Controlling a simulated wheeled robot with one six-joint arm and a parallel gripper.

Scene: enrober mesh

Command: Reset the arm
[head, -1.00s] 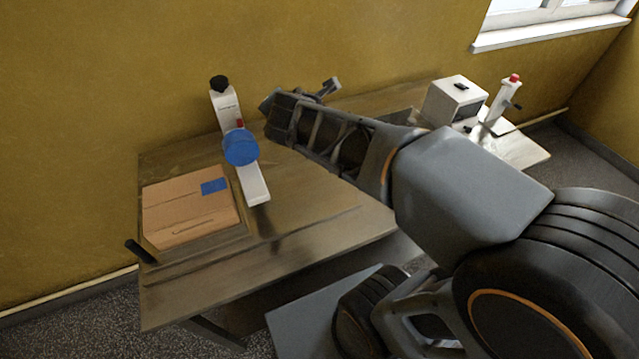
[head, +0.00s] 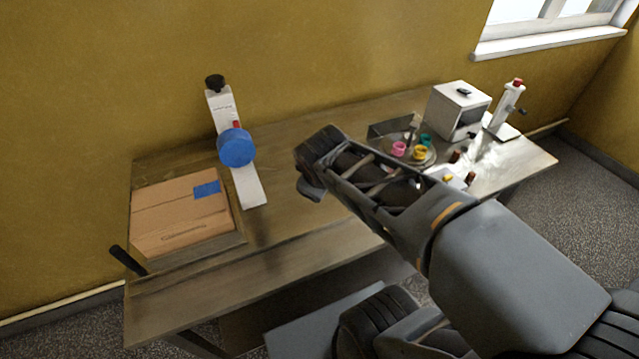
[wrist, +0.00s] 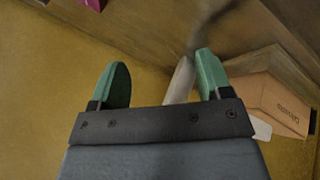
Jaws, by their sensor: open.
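My gripper (wrist: 162,60) shows in the wrist view with its two green fingers apart and nothing held between them. In the head view my arm reaches up and left over the wooden table (head: 285,245). Its dark end is above the middle of the table, right of the white stand with the blue round part (head: 237,147). The fingers cannot be made out there. In the wrist view a pale upright part shows behind the fingers, and the cardboard box (wrist: 270,90) is at the right.
The cardboard box (head: 180,215) is at the table's left end. At the right are a round tray with pink (head: 398,148), yellow and teal rings, a white box-shaped machine (head: 458,108) and a white stand with a red top (head: 505,105). The front middle of the table is clear.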

